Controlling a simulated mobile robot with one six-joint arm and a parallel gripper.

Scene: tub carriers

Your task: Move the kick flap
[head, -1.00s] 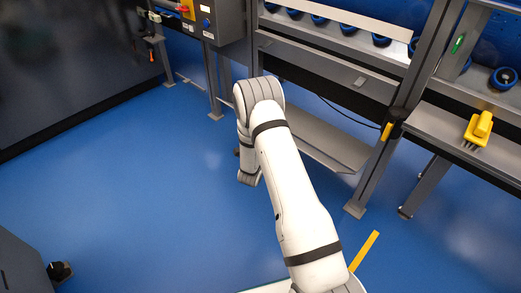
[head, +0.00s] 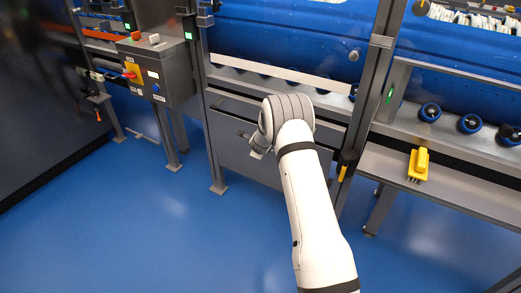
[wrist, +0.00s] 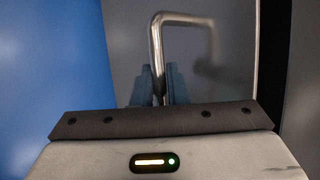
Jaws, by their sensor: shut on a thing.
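The kick flap (head: 235,140) is a grey panel below the roller conveyor in the head view; it now looks close to upright between the frame posts. My arm hides its middle and part of its right side. The wrist view shows the flap's smooth grey face (wrist: 232,75) with a bent metal bar handle (wrist: 185,20). My gripper (wrist: 159,88) is shut on the handle's bar, its two blue-grey fingers on either side. In the head view my gripper (head: 258,153) is in front of the flap and mostly hidden by my wrist.
A control box (head: 155,70) with a yellow-and-red switch stands left of the flap. A yellow block-like fixture (head: 418,165) sits on the ledge at right. Frame posts (head: 375,90) flank the flap. The blue floor (head: 150,230) in front is clear.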

